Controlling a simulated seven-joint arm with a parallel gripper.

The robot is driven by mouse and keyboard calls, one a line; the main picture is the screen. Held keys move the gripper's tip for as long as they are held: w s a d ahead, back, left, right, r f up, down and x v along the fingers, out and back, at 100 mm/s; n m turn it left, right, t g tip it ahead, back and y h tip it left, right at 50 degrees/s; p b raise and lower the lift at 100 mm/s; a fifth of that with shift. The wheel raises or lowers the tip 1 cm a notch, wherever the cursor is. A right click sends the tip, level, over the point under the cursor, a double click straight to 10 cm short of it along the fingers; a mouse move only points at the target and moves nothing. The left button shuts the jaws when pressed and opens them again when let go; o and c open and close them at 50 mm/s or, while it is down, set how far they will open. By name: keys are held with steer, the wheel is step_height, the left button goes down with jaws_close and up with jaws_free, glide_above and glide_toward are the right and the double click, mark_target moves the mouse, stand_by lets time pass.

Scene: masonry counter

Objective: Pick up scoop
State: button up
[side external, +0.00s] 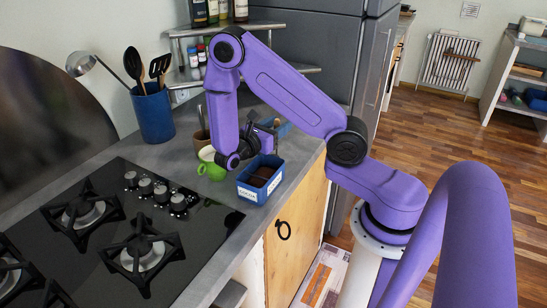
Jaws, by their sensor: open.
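I cannot make out a scoop for certain in the side external view. A small blue box (251,194) with a white label and dark brown contents stands at the counter's front edge. My gripper (264,138) is over the counter, just behind and above this box. It is open, with nothing seen in it. My wrist and forearm hide part of the counter there, and the fingertips are hard to see.
A green cup (211,171) and a brown cup (202,142) stand close left of my wrist. A blue crock (153,113) holds dark utensils and a metal ladle (82,64). A black gas hob (110,230) lies in front. A grey fridge (325,50) stands behind.

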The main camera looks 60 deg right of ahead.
steer(key=shift+c, duration=0.3)
jaws_close()
steer(key=shift+r, duration=0.7)
steer(key=shift+s+a+r, duration=2.95)
steer(key=shift+s+r, duration=2.75)
steer(key=shift+s, duration=0.5)
steer(key=w+a+n+t, duration=0.1)
steer(key=w+n+t, duration=0.1)
steer(key=w, duration=0.3)
steer(key=w+a+f+n+t, duration=0.1)
steer(key=w+a+n+t, duration=0.1)
steer(key=w+t, duration=0.2)
steer(key=shift+w+a+f, duration=0.15)
steer(key=shift+w+f, duration=0.1)
steer(key=shift+w, duration=0.6)
